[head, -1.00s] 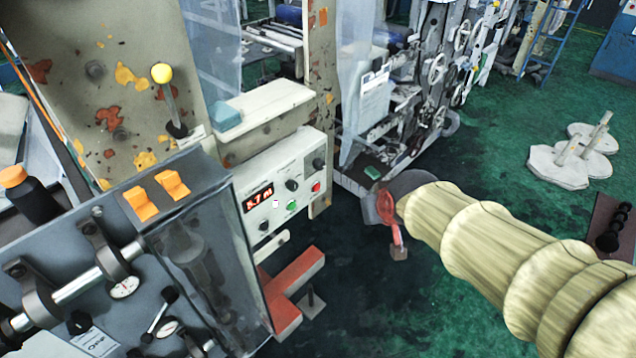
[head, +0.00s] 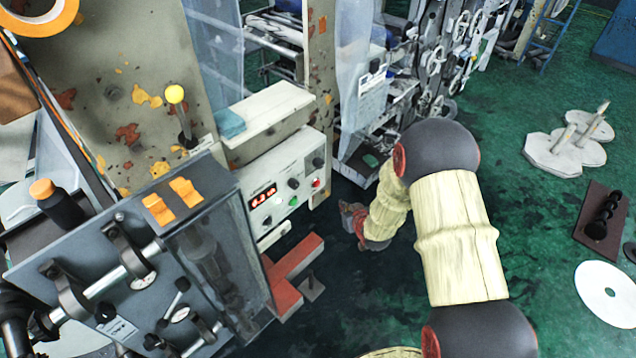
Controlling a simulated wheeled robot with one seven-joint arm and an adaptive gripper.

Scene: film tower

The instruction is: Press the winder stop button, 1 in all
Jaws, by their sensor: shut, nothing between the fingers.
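The white control panel (head: 284,180) in the head view carries a red button (head: 315,183) at its right and a green button (head: 293,201) left of and below it. Black knobs and a display with red digits (head: 264,195) are also on it. I cannot read which button is labelled stop. My gripper (head: 347,208) is small in the view, at the end of my arm, to the right of the panel and slightly below the red button. It looks shut and empty. It appears apart from the panel, and its fingertips are partly unclear.
A cream ledge with a teal block (head: 229,123) sits above the panel. A yellow-knobbed lever (head: 175,94) stands to its left.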

